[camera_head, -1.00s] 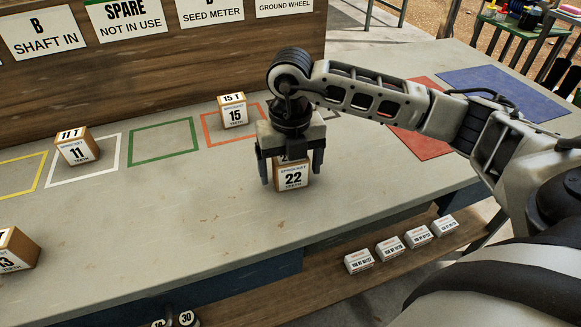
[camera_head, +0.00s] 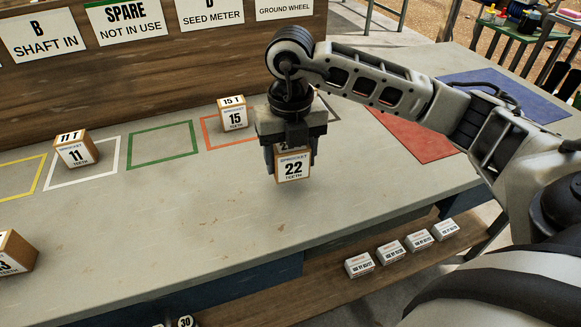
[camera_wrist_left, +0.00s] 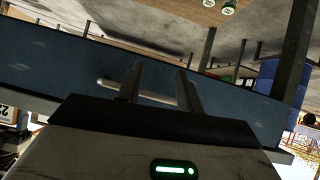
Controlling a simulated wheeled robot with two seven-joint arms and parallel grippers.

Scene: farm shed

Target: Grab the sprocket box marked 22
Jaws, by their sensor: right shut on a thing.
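The sprocket box marked 22 (camera_head: 293,171) is a small tan box with a white label, upright at the middle of the bench in the head view. My right gripper (camera_head: 291,158) comes down on it from above and is shut on it, one finger at each side. The gripper hides most of the box's top. The box appears a little above the bench. My left gripper (camera_wrist_left: 159,70) shows in the left wrist view with its two fingers apart and nothing between them.
The box marked 15 (camera_head: 233,114) stands in the orange-red outline behind, and the box marked 11 (camera_head: 76,150) in the white outline. Another box (camera_head: 16,252) is at the left edge. The green outline (camera_head: 163,144) is empty. Small white boxes (camera_head: 390,252) line the lower shelf.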

